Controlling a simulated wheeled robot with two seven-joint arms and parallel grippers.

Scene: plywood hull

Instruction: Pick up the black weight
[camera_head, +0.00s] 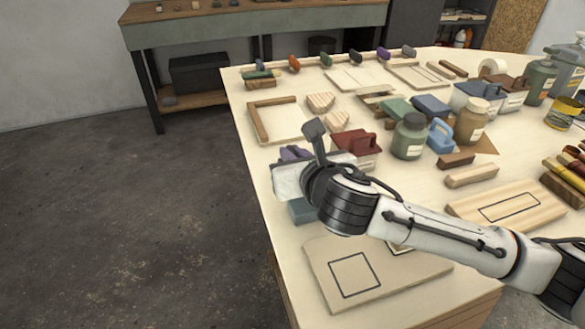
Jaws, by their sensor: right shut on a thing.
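My right gripper (298,178) is over the left edge of the light wooden table (258,180). Its arm comes in from the right. Its fingertips and whatever is between them are hidden behind its white body. A dark grey block on a stem (315,130) sticks up beside the wrist; I cannot tell whether it is part of my arm. A purple thing (292,153) shows just behind the gripper, and a teal block (301,211) shows just below it. I cannot make out the black weight for certain. My left gripper is not in view.
A board with a square outline (330,262) lies in front. Several coloured handles line the back. The floor at left is clear.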

